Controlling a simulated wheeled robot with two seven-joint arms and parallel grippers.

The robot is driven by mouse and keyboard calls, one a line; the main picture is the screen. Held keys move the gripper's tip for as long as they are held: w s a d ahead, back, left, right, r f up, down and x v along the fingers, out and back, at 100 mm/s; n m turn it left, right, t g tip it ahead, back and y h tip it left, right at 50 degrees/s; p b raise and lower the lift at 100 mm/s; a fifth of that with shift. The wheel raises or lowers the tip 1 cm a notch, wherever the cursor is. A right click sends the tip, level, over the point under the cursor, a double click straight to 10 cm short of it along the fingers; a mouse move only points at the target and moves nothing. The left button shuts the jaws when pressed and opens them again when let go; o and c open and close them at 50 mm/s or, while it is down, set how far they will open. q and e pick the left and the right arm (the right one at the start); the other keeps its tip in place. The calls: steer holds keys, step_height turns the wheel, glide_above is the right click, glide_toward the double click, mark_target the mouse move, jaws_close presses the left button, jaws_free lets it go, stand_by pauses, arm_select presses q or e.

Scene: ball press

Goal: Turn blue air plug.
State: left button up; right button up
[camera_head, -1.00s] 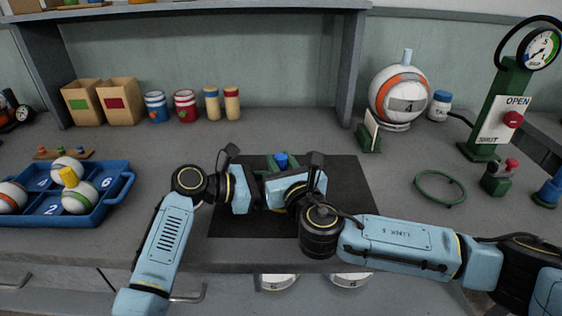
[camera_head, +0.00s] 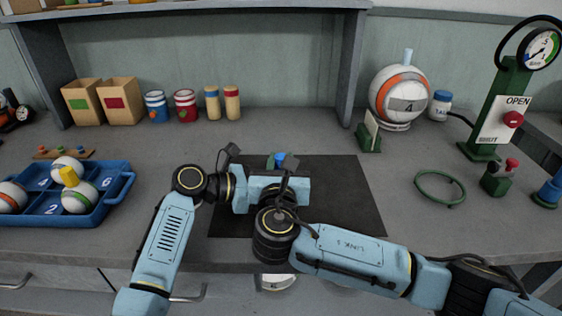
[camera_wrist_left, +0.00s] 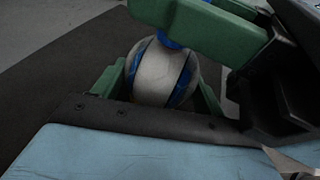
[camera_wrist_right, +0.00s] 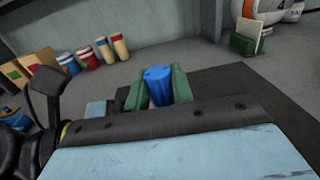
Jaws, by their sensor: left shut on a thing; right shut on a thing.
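The blue air plug (camera_wrist_right: 158,86) stands between the green fingers of my right gripper (camera_wrist_right: 160,90) in the right wrist view, and the fingers touch its sides. Only its blue top shows in the head view (camera_head: 279,159). Below it in the left wrist view is a white ball with blue bands (camera_wrist_left: 160,75). The green fingers of my left gripper (camera_wrist_left: 158,88) are shut on the ball's sides. In the head view my right gripper (camera_head: 283,168) covers the ball and most of my left gripper, over the dark mat (camera_head: 345,205).
A blue tray (camera_head: 108,212) with several balls stands at left. A ball marked 4 (camera_head: 392,90) sits on a stand at the back right. A green press stand with gauge (camera_head: 508,90) and a green ring (camera_head: 440,188) are at right. The mat's right part is clear.

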steer(key=shift+r, duration=0.4)
steer(key=o, duration=0.7)
steer(key=shift+o, duration=1.2)
steer(key=shift+f, duration=0.2)
steer(key=s, duration=1.2)
steer(key=shift+a, duration=0.3)
steer(key=shift+o, duration=0.3)
